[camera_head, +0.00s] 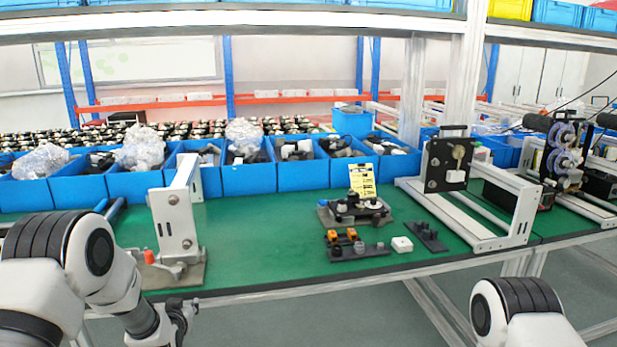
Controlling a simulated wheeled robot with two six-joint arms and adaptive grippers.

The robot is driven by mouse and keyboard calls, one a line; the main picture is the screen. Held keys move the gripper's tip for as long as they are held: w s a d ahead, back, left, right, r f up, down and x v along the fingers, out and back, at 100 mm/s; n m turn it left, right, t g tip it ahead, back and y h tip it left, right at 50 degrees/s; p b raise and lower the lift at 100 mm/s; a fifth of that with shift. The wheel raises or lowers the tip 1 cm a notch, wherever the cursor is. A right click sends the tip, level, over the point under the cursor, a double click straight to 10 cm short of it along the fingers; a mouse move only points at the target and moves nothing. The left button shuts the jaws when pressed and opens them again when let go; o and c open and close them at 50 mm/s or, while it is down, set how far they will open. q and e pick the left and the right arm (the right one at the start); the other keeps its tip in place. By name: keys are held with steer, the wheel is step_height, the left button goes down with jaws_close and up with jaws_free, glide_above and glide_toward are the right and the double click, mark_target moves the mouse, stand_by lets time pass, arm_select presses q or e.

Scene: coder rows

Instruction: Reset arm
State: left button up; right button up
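My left arm comes in from the left, and its dark gripper (180,322) hangs low in front of the table's front edge. The gripper is small and seen at an angle, so I cannot tell whether its fingers are apart. It is clear of the things on the table, and nothing is plainly seen in it. Only a white and black link of my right arm (518,312) shows at the lower right; the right gripper is out of the picture.
A green table (250,240) holds a white bracket fixture (176,220), a small black fixture (354,208), a block with orange parts (345,245) and a metal frame (475,200). Blue bins (245,179) line the back. Floor space lies in front.

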arm_select(q)
steer(key=s+d+f+m+g+h+p, duration=0.15)
steer(key=s+f+g, duration=0.25)
steer(key=s+f, duration=0.7)
steer(key=s+d+f+g, duration=0.3)
steer(key=s+f, duration=0.4)
steer(key=s, duration=0.7)
steer(key=s+d+g, duration=0.1)
steer(key=s+g, duration=0.2)
steer(key=s, duration=0.7)
steer(key=s+d+g+h, duration=0.1)
steer(key=s+g, duration=0.2)
steer(key=s, duration=0.8)
steer(key=shift+s+d, duration=0.2)
steer(key=shift+d, duration=0.05)
